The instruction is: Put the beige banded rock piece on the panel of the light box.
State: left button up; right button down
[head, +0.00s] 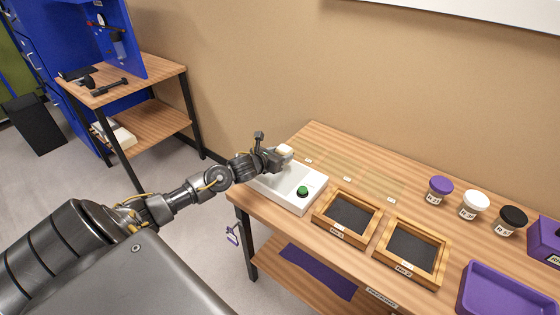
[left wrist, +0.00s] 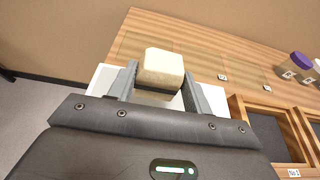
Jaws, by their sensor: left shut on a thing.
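The beige banded rock piece (left wrist: 161,69) is a pale block with a dark band along its lower part. My left gripper (left wrist: 158,86) is shut on it, with one finger on each side. In the head view the rock piece (head: 285,149) shows at the tip of my left gripper (head: 276,157), over the far left end of the light box. The light box (head: 307,203) is a white box with a green button, at the left end of the table. My gripper and arm hide part of its panel. I cannot tell whether the rock touches it. My right gripper is not in view.
Two wooden trays with dark insides (head: 323,213) (head: 440,268) stand right of the light box. Jars with purple (head: 440,184), white (head: 476,199) and black (head: 513,215) lids stand behind them. A purple tray (head: 470,300) is at the lower right.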

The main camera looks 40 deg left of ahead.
pick_arm(q)
jog(key=shift+w+a+f, duration=0.1)
jog(key=shift+a+f, duration=0.1)
jog(key=shift+a, duration=0.05)
notch_tip(320, 180, down, 2)
jog(key=shift+f+p, duration=0.15)
jog(key=shift+p, duration=0.6)
jog(key=shift+f, duration=0.45)
jog(key=shift+f, duration=0.1)
jog(key=shift+f+b, duration=0.15)
jog(key=shift+b, duration=0.15)
jog(key=o, duration=1.2)
jog(key=shift+c, duration=0.2)
